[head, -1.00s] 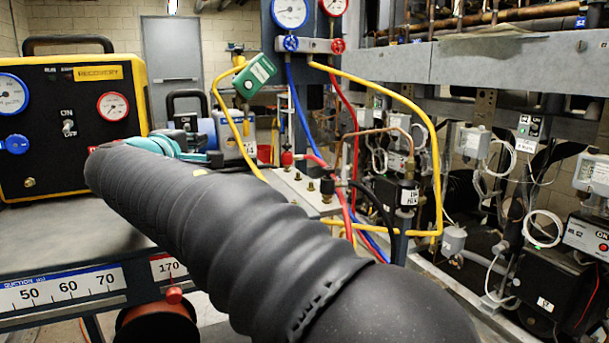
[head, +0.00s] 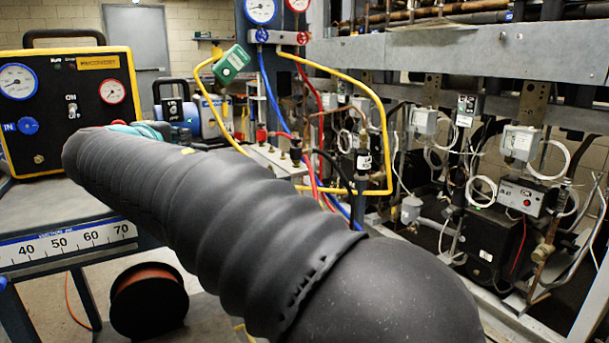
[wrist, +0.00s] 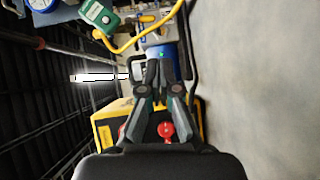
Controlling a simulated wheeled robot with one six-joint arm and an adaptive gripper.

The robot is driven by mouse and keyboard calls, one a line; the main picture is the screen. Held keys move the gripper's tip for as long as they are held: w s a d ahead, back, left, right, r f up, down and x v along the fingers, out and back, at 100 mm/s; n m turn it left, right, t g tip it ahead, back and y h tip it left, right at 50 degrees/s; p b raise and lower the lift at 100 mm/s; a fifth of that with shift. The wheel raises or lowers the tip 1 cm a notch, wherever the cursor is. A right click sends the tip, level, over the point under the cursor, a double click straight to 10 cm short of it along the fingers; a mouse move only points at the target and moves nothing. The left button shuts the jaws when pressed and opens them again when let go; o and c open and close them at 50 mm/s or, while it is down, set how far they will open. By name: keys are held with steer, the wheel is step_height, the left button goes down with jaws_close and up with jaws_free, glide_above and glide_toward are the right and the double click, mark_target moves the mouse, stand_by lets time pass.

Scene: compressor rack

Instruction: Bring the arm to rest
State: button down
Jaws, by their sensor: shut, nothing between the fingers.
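My arm, in a ribbed black sleeve, crosses the head view from lower right to upper left and hides most of my gripper there. Only a teal bit of the wrist end shows beyond the sleeve. In the wrist view my gripper (wrist: 159,75) points away from the camera with its fingers close together and nothing between them. Beneath the fingers in that picture is the yellow and black recovery unit (wrist: 105,132) with a red knob (wrist: 166,130). The gripper looks clear of it, but the gap is hard to judge.
The recovery unit (head: 75,115) stands on a bench with a ruled strip (head: 70,242) at left. A gauge manifold (head: 278,37) with yellow, red and blue hoses is behind my arm. The compressor rack (head: 470,60) fills the right.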

steer(key=s+d+f+m+g+h+p, duration=0.1)
steer(key=s+d+f+m+g, duration=0.15)
steer(key=d, duration=0.75)
steer(key=s+d+f+m+g, duration=0.2)
steer(key=d+f, duration=0.1)
steer(key=d, duration=0.6)
steer(key=s+d+f+m+g+h+p, duration=0.1)
steer(key=s+d+f+m+g, duration=0.15)
steer(key=d, duration=0.75)
steer(key=s+d+f+m+g+y, duration=0.1)
steer(key=s+d+f+m, duration=0.2)
steer(key=s, duration=0.4)
steer(key=s+d+f+m+g+y+p, duration=0.1)
steer(key=s+d+f+m, duration=0.2)
steer(key=s+f, duration=0.5)
steer(key=s+d+f+m+g+y+p, duration=0.1)
steer(key=s+d+f+m+g, duration=0.1)
steer(key=s+d+f, duration=0.3)
steer(key=s+m, duration=0.1)
steer(key=s, duration=0.2)
steer(key=shift+s+d+f+y, duration=0.2)
steer(key=shift+d+y, duration=0.1)
steer(key=shift+y, duration=0.1)
steer(key=shift+s, duration=0.1)
